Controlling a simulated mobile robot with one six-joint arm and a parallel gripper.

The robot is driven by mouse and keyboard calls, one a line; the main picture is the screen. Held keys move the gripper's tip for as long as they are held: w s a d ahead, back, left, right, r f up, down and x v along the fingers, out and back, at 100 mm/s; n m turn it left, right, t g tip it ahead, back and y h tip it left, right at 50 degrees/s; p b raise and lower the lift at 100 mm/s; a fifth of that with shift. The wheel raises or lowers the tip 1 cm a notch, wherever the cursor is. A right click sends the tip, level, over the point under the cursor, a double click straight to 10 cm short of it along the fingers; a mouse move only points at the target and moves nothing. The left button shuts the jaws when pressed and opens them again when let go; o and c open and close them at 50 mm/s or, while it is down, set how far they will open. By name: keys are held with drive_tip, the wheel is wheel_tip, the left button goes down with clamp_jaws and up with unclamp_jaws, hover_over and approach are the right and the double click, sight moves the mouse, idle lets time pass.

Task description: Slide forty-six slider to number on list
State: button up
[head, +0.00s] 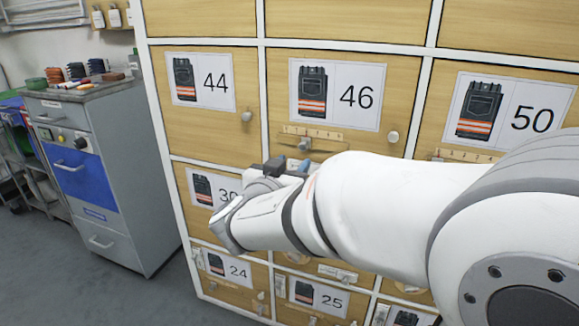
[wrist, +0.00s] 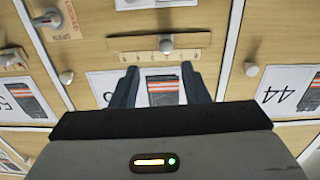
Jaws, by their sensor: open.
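The forty-six door (head: 398,95) carries a card (head: 340,95) reading 46 with a dark garment with orange stripes. Below the card is a wooden slider strip (head: 325,134) with a small knob (head: 305,143). In the wrist view the strip (wrist: 125,44) runs across above the fingertips, and its grey knob (wrist: 166,42) stands near its middle. My gripper (wrist: 161,75) is open and empty, its two fingers over the garment picture, short of the knob. In the head view my gripper (head: 287,166) is just below the strip, partly hidden by my arm. Strip marks are too small to read; no list is identifiable.
Round door knobs stick out nearby, on the forty-six door (head: 392,136) and the 44 door (head: 246,116). Another strip (head: 465,155) is under the 50 card (head: 510,110). A grey cabinet (head: 95,175) stands left, with clear floor before it.

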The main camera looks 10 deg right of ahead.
sight(302, 147)
drive_tip(key=shift+t, duration=0.3)
drive_tip(key=x, duration=0.7)
drive_tip(key=shift+w+a+b, duration=0.2)
drive_tip(key=shift+w+b, duration=0.15)
drive_tip(key=shift+w, duration=0.2)
clamp_jaws()
drive_tip(key=shift+f, duration=0.1)
